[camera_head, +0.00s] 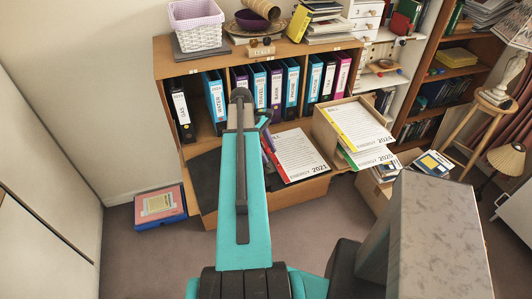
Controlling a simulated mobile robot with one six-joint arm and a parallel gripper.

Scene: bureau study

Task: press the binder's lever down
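Several upright binders stand in a row on the shelf in the head view, among them a black one labelled GAS (181,112), a blue one labelled WATER (215,98) and a pink one (343,75). A flat black thing (204,178), perhaps an open binder, lies on the low wooden surface left of my arm. My arm covers its right side, and I cannot make out a lever. My teal arm reaches up the middle of the view to the front of the shelf. I cannot make out any gripper fingers; the arm hides what lies behind it.
A blue and pink box (160,206) sits on the floor at left. A stool (457,125) and lamp (507,160) stand at right. Some carpet is clear.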

